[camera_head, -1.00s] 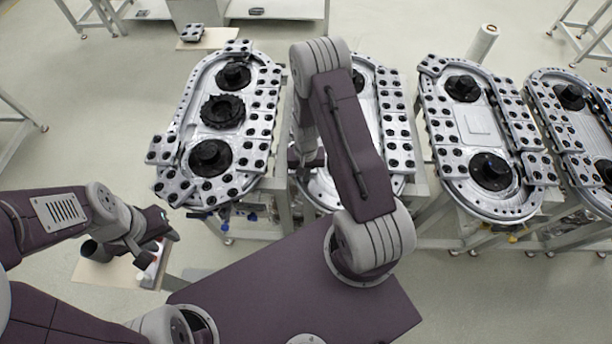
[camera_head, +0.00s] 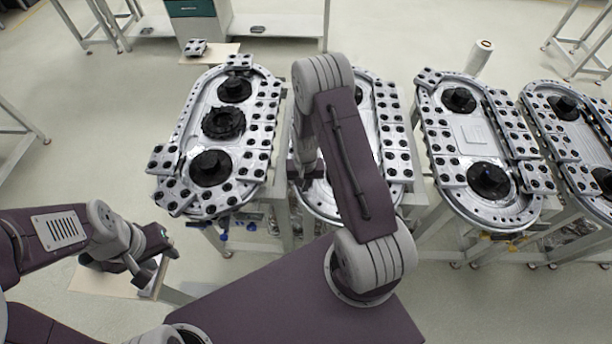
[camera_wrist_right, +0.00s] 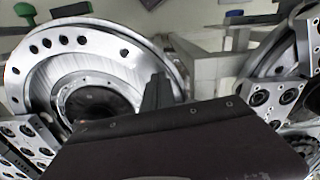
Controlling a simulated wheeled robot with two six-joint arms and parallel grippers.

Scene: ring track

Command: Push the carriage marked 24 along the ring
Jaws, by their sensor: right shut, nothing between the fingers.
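The carriages are grey metal plates with black round holes, sitting around the oval ring tracks. No mark 24 is legible on any of them, so I cannot tell which one carries it. My right gripper (camera_head: 306,170) points down at the left side of the second ring track (camera_head: 318,205), and my own arm hides part of that ring. In the right wrist view its dark fingers (camera_wrist_right: 157,92) are shut and empty, in front of a ring end (camera_wrist_right: 120,55). Carriages (camera_wrist_right: 25,140) show at lower left there. My left gripper (camera_head: 160,243) is low at the left, its jaw opening unclear.
The left ring track (camera_head: 170,135) stands beside the second one, with a narrow gap between. Two more ring tracks (camera_head: 470,210) (camera_head: 545,105) stand to the right. A pale board (camera_head: 100,280) lies under my left gripper. A white roll (camera_head: 480,58) stands at the back.

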